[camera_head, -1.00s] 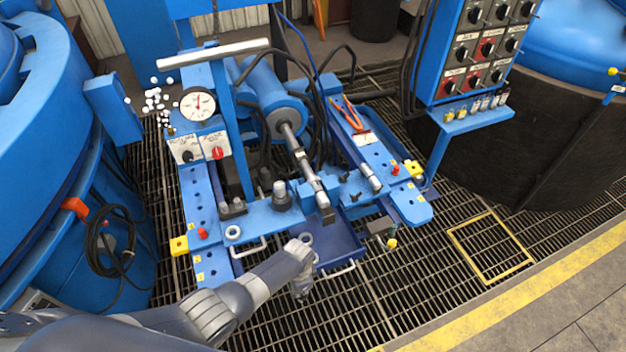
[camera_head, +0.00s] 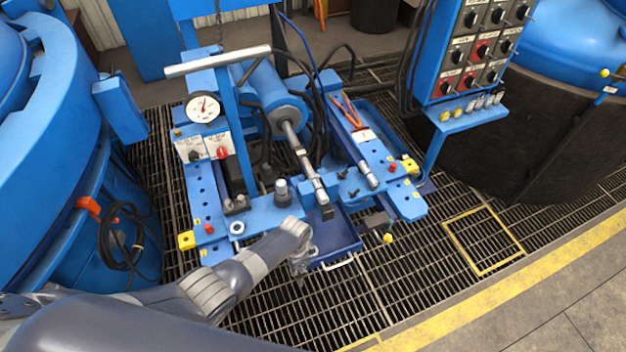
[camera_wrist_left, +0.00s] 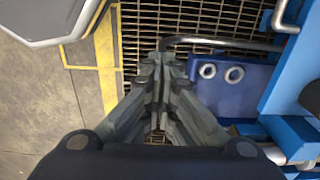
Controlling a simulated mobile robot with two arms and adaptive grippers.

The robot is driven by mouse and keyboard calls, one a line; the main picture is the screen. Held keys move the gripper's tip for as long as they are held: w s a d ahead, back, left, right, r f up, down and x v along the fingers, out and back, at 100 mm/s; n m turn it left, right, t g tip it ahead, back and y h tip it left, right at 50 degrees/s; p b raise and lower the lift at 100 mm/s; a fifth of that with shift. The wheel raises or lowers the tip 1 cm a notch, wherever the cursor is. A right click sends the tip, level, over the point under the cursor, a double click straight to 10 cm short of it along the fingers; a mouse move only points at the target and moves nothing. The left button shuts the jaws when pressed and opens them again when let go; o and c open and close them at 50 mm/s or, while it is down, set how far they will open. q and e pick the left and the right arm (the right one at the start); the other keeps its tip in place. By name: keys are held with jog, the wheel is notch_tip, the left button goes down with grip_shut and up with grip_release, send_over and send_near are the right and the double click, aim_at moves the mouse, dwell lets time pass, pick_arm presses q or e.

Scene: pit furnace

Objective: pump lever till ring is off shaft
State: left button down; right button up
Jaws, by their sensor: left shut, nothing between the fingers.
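A grey T-bar handle (camera_head: 218,60) on an upright blue post stands at the back left of the blue press and looks like the lever. The steel shaft (camera_head: 297,150) runs from the blue cylinder (camera_head: 275,105) toward the front crossbeam. I cannot tell which part on it is the ring. My left gripper (camera_head: 299,272) is low at the front, by the blue tray (camera_head: 338,238), away from the handle. In the left wrist view it (camera_wrist_left: 160,68) is shut and empty, beside the tray (camera_wrist_left: 238,95) holding two loose rings (camera_wrist_left: 220,72). My right gripper is not visible.
A gauge (camera_head: 203,107) and control panel (camera_head: 205,147) sit near the post. Orange-handled pliers (camera_head: 346,110) lie on the right rail. A switch box (camera_head: 483,45) stands to the right, a blue tank (camera_head: 50,130) to the left. Open grating (camera_head: 410,270) lies in front.

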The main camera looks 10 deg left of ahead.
pick_arm(q)
notch_tip(320, 180, down, 10)
jog(key=s+d+b, duration=0.1)
jog(key=s+b, duration=0.1)
jog(key=b, duration=0.5)
jog(key=shift+d, duration=0.2)
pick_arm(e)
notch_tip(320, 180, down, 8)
pick_arm(q)
jog(key=shift+r, duration=0.25)
jog(key=r+p, duration=0.3)
jog(key=w+a+r+p, duration=0.1)
jog(key=r+p, duration=0.2)
jog(key=r, duration=0.1)
jog(key=w+r+p, duration=0.1)
jog(key=r+p, duration=0.2)
jog(key=shift+a+r, duration=0.35)
jog(key=shift+r, duration=0.05)
jog(key=shift+f, duration=0.1)
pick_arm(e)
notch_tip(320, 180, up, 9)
pick_arm(q)
jog(key=shift+w, duration=0.1)
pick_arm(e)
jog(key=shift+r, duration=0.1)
